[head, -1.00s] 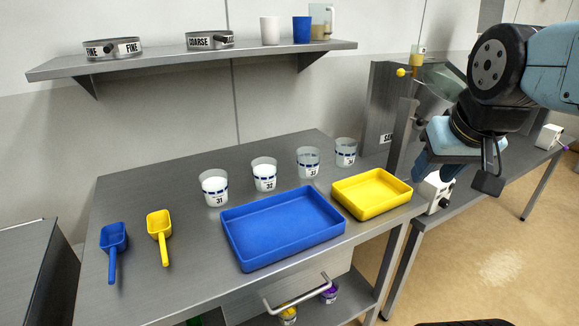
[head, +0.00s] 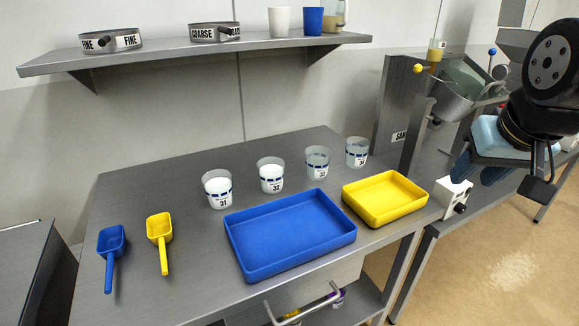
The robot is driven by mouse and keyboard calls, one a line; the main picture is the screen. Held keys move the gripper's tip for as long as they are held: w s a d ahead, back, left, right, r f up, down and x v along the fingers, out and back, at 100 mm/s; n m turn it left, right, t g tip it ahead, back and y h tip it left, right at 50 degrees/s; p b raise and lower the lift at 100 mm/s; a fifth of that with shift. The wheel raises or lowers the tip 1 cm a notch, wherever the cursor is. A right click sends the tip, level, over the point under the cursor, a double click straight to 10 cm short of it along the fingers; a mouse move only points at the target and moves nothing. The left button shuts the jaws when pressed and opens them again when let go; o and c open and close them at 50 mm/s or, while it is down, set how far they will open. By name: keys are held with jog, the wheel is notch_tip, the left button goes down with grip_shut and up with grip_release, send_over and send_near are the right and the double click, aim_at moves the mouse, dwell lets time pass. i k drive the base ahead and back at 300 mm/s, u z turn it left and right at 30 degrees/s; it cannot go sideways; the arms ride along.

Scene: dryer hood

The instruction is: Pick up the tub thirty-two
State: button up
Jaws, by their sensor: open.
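Tub thirty-two (head: 271,176) is a clear tub with white contents, a blue band and the number 32. It stands upright on the steel table, behind the blue tray, second from the left in a row of tubs. Tub 31 (head: 218,190) is to its left, and tub 33 (head: 317,163) and tub 34 (head: 356,152) are to its right. My gripper (head: 500,180) is at the right, well away from the tub and past the yellow tray. It holds nothing that I can see, and its fingers are partly hidden behind my wrist.
A blue tray (head: 240,262) and a yellow tray (head: 388,221) lie in front of the tubs. A blue scoop (head: 111,245) and a yellow scoop (head: 160,230) lie at left. A shelf (head: 165,56) hangs above. A steel hood with a sand label (head: 385,115) stands right of the tubs.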

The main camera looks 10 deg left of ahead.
aim_at(270, 169)
jog(key=z, duration=0.3)
jog(key=i, duration=0.9)
jog(key=u, duration=0.5)
